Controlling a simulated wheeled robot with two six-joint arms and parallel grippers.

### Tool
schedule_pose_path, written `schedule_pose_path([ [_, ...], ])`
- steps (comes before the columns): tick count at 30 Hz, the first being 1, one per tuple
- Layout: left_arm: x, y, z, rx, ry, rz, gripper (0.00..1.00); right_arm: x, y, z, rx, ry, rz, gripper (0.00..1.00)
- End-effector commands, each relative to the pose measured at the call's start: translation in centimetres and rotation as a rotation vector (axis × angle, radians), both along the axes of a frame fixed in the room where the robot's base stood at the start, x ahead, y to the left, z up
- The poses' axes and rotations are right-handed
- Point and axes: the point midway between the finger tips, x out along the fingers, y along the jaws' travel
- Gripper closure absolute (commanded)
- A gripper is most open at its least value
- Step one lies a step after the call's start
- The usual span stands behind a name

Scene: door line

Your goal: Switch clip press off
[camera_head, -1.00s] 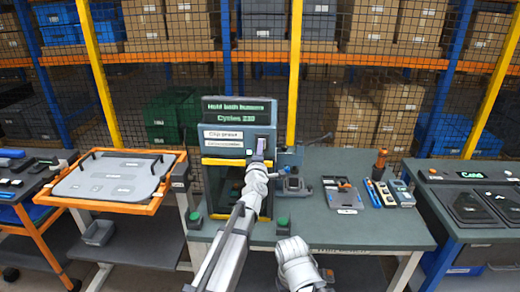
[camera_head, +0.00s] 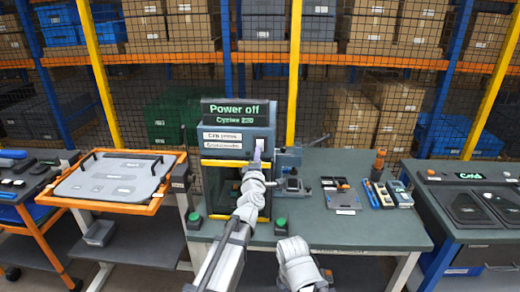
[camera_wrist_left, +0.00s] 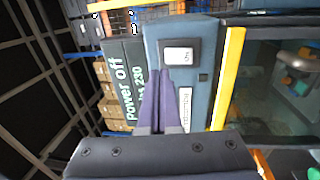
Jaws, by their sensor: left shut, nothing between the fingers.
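The clip press (camera_head: 233,118) stands on the grey bench, with a dark display (camera_head: 235,111) reading "Power off" and a cycles line below. Its white rocker switch (camera_wrist_left: 178,56) sits in a dark frame on the blue-grey front panel in the left wrist view. My left gripper (camera_head: 258,150) is shut and empty in front of the panel. In the left wrist view its fingertips (camera_wrist_left: 165,72) lie just below the switch in the picture; I cannot tell whether they touch it. Of my right arm only a link shows at the bottom; its gripper is out of view.
Green buttons (camera_head: 281,222) stand at the bench front, on both sides of the press. A small vice-like fixture (camera_head: 292,186), a grey tray (camera_head: 342,197) and tools lie to the right. An orange-framed cart (camera_head: 115,180) stands left. Bare bench top lies at front right.

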Motion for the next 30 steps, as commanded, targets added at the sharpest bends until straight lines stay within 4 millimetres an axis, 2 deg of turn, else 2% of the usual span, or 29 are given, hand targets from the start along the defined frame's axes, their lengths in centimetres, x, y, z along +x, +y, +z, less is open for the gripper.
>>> schedule_pose_path([
  [1, -1.8, 0.1, 0.3, -0.001, 0.0, 0.0, 1.0, 0.0, 0.0, 0.4, 0.0, 0.0, 0.0, 0.5],
  [3, -3.5, 0.1, 0.6, 0.0, 0.0, 0.0, 1.0, 0.0, 0.0, 0.6, 0.0, 0.0, 0.0, 0.5],
  [6, -5.6, 0.1, 0.9, -0.001, 0.0, 0.0, 1.0, 0.0, 0.0, 0.9, 0.0, 0.0, 0.0, 0.5],
  [10, -7.5, 0.0, 1.1, -0.001, 0.0, -0.001, 1.0, 0.0, 0.0, 1.1, 0.0, 0.0, 0.0, 0.5],
  [14, -8.2, 0.0, 1.1, -0.001, 0.0, 0.0, 1.0, 0.0, 0.0, 1.2, 0.0, 0.0, 0.001, 0.5],
  [25, -8.1, -0.3, 0.9, 0.025, 0.011, -0.016, 1.0, 0.0, 0.0, 1.1, 0.0, 0.0, 0.0, 0.5],
  [28, -8.4, -1.2, -0.3, 0.129, 0.06, -0.082, 1.0, 0.0, 0.0, 1.1, 0.0, 0.0, 0.0, 0.5],
  [30, -8.8, -2.2, -2.1, 0.254, 0.125, -0.16, 1.0, 0.0, 0.0, 1.1, 0.0, 0.0, 0.0, 0.5],
])
